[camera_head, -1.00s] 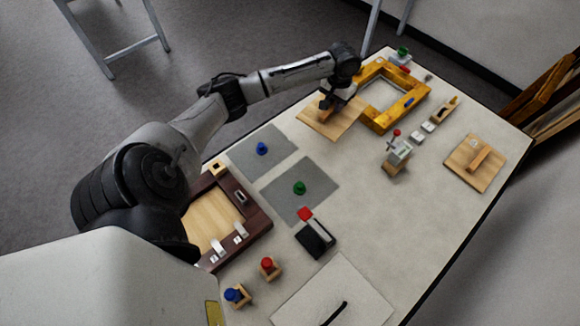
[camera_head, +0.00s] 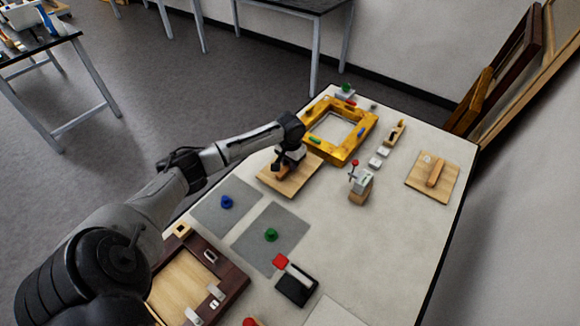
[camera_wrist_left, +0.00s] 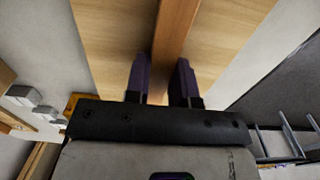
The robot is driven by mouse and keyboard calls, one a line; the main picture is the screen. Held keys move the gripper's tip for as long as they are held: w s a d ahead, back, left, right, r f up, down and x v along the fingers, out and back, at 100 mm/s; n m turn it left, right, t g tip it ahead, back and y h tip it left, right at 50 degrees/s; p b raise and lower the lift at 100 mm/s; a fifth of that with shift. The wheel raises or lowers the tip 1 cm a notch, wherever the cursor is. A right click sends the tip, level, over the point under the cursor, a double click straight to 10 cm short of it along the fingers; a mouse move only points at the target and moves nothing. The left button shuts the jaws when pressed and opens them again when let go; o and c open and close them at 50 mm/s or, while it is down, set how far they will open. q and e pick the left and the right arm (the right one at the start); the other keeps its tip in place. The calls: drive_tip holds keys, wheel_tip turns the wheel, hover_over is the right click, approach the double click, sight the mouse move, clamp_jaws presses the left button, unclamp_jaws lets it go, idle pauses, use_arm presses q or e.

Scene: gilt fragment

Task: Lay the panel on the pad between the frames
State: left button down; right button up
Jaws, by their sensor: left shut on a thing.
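The panel, a light wooden board (camera_head: 276,181) with a bar handle, is beside the near-left side of the gilt frame (camera_head: 367,137). My left gripper (camera_head: 283,164) is shut on its handle. In the left wrist view, the fingers (camera_wrist_left: 163,82) stand on either side of the handle bar (camera_wrist_left: 174,30), with the board (camera_wrist_left: 225,30) behind. I cannot tell whether the board touches the table. Two grey pads lie between the gilt frame and the dark wooden frame (camera_head: 232,287): one (camera_head: 215,218) carries a blue knob (camera_head: 227,202), the other (camera_head: 290,226) a green knob (camera_head: 271,235). My right gripper is out of view.
A similar board with a handle (camera_head: 418,187) lies at the right. A small grey device with a red-tipped lever (camera_head: 361,187) stands mid-table. A black block with a red-ended part (camera_head: 297,289) lies near the dark frame. The table between these is mostly clear.

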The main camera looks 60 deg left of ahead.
use_arm(q)
drive_tip(key=shift+f, duration=0.85)
drive_tip(key=c, duration=1)
unclamp_jaws()
drive_tip(key=shift+f, duration=0.1)
drive_tip(key=shift+o, duration=0.2)
wheel_tip(320, 180, up, 11)
drive_tip(key=shift+f+p, duration=0.15)
drive_tip(key=shift+p, duration=0.65)
drive_tip(key=shift+r, duration=0.8)
